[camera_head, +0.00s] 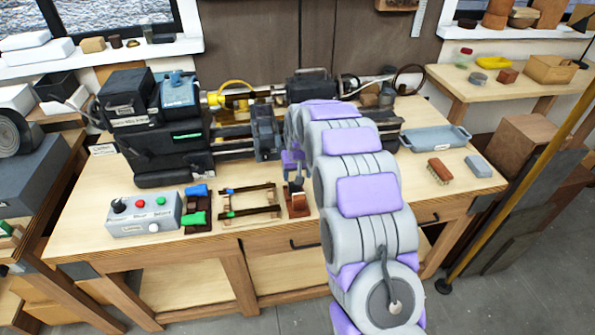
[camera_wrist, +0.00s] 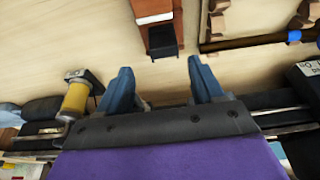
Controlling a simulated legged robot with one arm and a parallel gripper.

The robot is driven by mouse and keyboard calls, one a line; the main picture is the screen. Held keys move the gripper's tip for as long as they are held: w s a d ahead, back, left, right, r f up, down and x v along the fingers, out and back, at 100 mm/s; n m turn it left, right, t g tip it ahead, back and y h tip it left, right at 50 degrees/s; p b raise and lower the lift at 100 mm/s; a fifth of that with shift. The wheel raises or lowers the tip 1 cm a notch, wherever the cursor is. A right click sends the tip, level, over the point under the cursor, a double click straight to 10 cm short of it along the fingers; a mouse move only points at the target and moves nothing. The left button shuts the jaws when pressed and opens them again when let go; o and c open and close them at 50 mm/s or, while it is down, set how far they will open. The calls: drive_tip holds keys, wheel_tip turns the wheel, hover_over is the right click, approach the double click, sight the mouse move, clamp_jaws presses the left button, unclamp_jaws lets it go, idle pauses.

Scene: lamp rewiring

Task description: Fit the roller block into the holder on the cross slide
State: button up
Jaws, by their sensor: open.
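My gripper (camera_head: 296,182) points down over the bench in front of the lathe; in the wrist view its two blue fingers (camera_wrist: 163,85) are apart with nothing between them. A small reddish-brown block with a black end (camera_head: 298,203) sits on the bench just below the gripper. In the wrist view this block (camera_wrist: 154,14) has a pale band and lies just beyond the gap between the fingertips, apart from them. I cannot tell for sure that it is the roller block. A dark carriage (camera_head: 266,132), perhaps the cross slide, sits on the lathe bed; its holder is not clear.
A rod frame (camera_head: 250,213), a dark stand with blue and green pieces (camera_head: 197,212) and a button box (camera_head: 143,216) lie left of the gripper. A blue-grey tray (camera_head: 435,141) and a brush (camera_head: 440,172) lie right. A yellow cylinder (camera_wrist: 75,99) stands near the left finger.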

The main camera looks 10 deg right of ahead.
sight(293, 182)
drive_tip(key=f, duration=0.2)
drive_tip(key=w+a+f, duration=0.1)
drive_tip(key=shift+a+f, duration=0.1)
drive_tip(key=shift+f, duration=0.25)
drive_tip(key=shift+w+d+f, duration=0.25)
drive_tip(key=shift+f, duration=0.35)
drive_tip(key=shift+w+d+f, duration=0.2)
drive_tip(key=shift+f, duration=0.35)
drive_tip(key=shift+a, duration=0.15)
drive_tip(key=shift+a, duration=0.15)
drive_tip(key=shift+c, duration=1.3)
drive_tip(key=c, duration=0.7)
drive_tip(key=shift+r, duration=0.2)
